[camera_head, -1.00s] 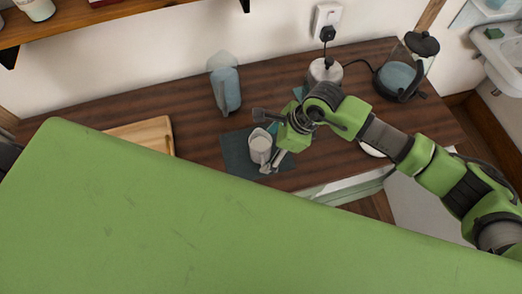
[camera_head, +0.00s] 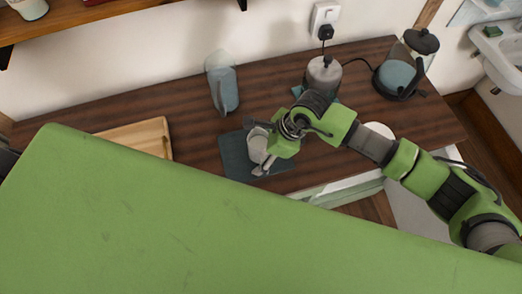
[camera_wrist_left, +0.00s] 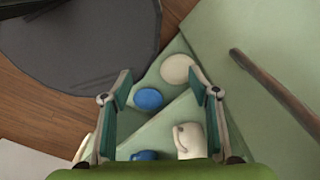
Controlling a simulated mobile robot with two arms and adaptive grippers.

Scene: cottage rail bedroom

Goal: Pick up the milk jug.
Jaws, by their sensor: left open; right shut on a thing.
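The milk jug (camera_head: 256,147) is a small pale jug at the dark mat on the wooden counter, in the head view. My right gripper (camera_head: 261,148) reaches it from the right and is shut on it. The fingers and wrist cover part of the jug, and I cannot tell whether its base touches the mat. My left gripper (camera_wrist_left: 160,92) shows only in the left wrist view, open, with nothing gripped between its fingers.
The dark mat (camera_head: 233,158) lies near the counter's front edge. A bluish pitcher (camera_head: 225,90) stands behind, a metal canister (camera_head: 323,73) and a glass kettle (camera_head: 399,75) to the right. A wooden board (camera_head: 143,135) lies left. A large green surface fills the foreground.

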